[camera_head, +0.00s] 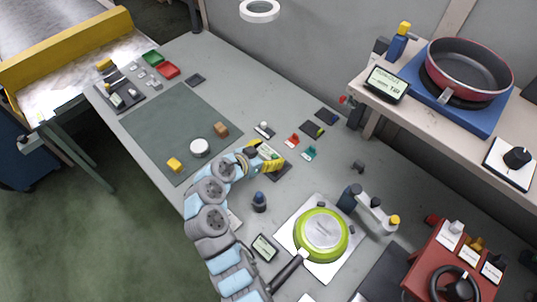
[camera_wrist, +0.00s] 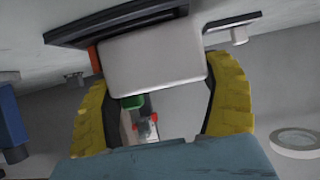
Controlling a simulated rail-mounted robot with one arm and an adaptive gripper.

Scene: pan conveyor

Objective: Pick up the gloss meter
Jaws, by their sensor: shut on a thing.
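A pale grey-white box (camera_wrist: 150,55), which I take to be the gloss meter, sits between the yellow fingers of my gripper (camera_wrist: 160,80) in the wrist view. The fingers are closed on its two sides. A dark flat pad (camera_wrist: 140,20) shows right against the box, on the table side. In the head view my gripper (camera_head: 263,158) is low over the workbench, with the dark pad (camera_head: 281,171) beside it. The box is mostly hidden there by the fingers. I cannot tell whether it touches the pad.
A red item (camera_head: 292,140) and a teal item (camera_head: 309,153) lie just beyond my gripper. A dark blue-topped bottle (camera_head: 259,202) stands nearer. A green pan (camera_head: 322,235) sits to the right. The green mat (camera_head: 165,125) holds a white puck (camera_head: 199,147) and small blocks.

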